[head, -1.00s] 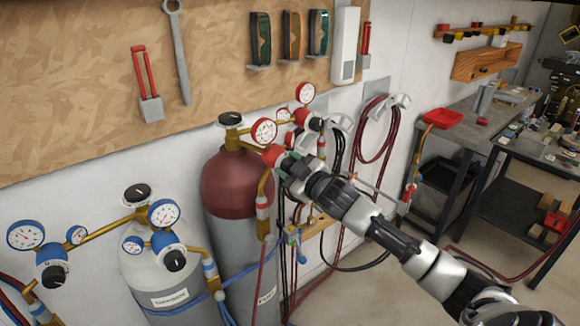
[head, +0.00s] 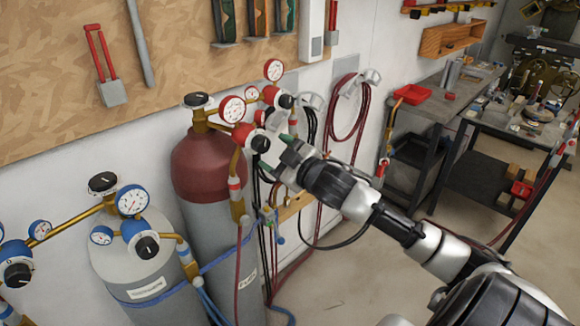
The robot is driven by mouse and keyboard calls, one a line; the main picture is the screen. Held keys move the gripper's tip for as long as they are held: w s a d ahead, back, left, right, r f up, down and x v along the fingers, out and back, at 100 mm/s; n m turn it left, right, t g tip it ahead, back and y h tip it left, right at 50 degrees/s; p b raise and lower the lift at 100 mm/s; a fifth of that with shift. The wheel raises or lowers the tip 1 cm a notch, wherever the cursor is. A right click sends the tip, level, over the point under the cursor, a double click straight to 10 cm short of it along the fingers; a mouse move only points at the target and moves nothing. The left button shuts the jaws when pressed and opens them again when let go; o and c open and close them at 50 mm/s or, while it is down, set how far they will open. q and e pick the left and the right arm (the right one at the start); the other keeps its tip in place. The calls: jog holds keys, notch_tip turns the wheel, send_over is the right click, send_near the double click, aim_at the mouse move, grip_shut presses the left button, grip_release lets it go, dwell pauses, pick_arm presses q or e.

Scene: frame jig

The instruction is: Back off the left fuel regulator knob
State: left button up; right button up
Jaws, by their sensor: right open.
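The red-topped gas cylinder (head: 207,165) stands against the wall with a brass manifold carrying two red regulators. The left red regulator (head: 243,133) has a round gauge (head: 232,109) and a black knob (head: 260,144) facing the room. The right red regulator has its own black knob (head: 285,101) and gauge (head: 274,70). My right gripper (head: 284,149) is open, just right of the left red regulator's knob, with a small visible gap in the picture. My left gripper is out of view.
A grey cylinder (head: 125,250) with blue regulators (head: 142,238) stands at lower left. Red hose coils (head: 347,110) hang on the wall behind my right arm. A workbench (head: 440,103) is at the right. Open floor lies below my arm.

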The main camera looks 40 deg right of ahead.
jog(key=shift+s+d+b, duration=0.2)
jog(key=shift+s+b, duration=0.35)
jog(key=shift+s, duration=2)
